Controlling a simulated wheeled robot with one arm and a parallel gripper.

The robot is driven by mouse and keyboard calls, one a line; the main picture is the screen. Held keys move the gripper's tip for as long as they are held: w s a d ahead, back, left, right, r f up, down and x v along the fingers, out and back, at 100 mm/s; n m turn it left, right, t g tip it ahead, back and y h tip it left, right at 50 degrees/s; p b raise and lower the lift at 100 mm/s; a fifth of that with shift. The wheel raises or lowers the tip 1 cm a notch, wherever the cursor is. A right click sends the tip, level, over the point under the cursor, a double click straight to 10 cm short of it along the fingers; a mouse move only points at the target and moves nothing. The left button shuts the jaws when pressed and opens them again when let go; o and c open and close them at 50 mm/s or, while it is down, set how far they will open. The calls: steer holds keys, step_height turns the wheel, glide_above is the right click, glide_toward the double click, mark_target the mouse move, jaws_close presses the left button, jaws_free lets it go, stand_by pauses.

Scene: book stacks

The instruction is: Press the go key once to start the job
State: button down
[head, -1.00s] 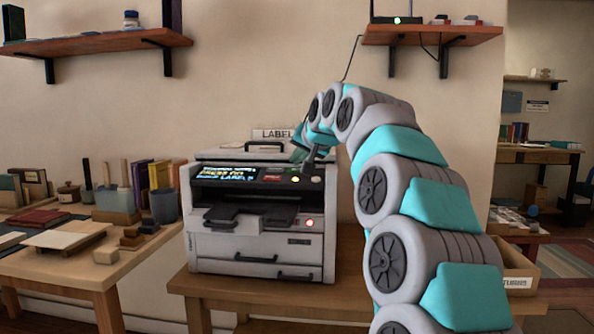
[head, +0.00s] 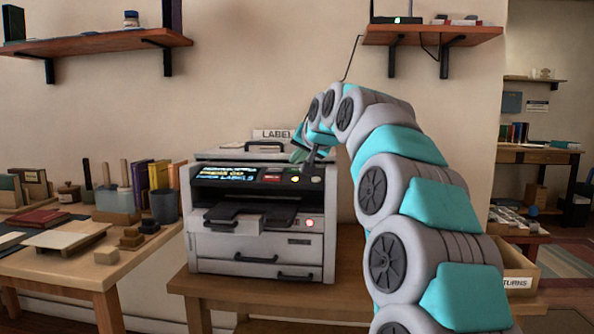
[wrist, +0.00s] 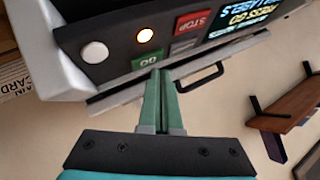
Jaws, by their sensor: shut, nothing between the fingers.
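The green go key (wrist: 145,61), marked GO, is on the dark control panel of a grey label machine (head: 262,240). My gripper (wrist: 157,73) is shut and empty. In the wrist view its fingertips overlap the lower edge of the go key; I cannot tell whether they touch it. In the head view my gripper (head: 311,160) is over the right part of the panel. The lit screen (wrist: 244,20) shows text including PRESS GO and LABELS.
A red STOP key (wrist: 193,22) is close beside the go key. An amber light (wrist: 145,35) and a white round button (wrist: 94,52) are also near. A cluttered table (head: 75,265) stands at left; a wall shelf (head: 432,35) hangs above.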

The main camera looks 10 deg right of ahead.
stand_by(0.3)
steer(key=shift+w+f, duration=0.1)
steer(key=shift+f, duration=0.3)
steer(key=shift+f, duration=0.2)
stand_by(0.4)
steer(key=shift+r, duration=0.65)
steer(key=shift+r, duration=0.1)
steer(key=r+p, duration=0.1)
steer(key=s+r+p, duration=0.1)
steer(key=r, duration=0.1)
steer(key=s+r+p, duration=0.1)
steer(key=r, duration=0.1)
steer(key=shift+a+r+p, duration=0.25)
steer(key=shift+a+p, duration=0.05)
stand_by(0.6)
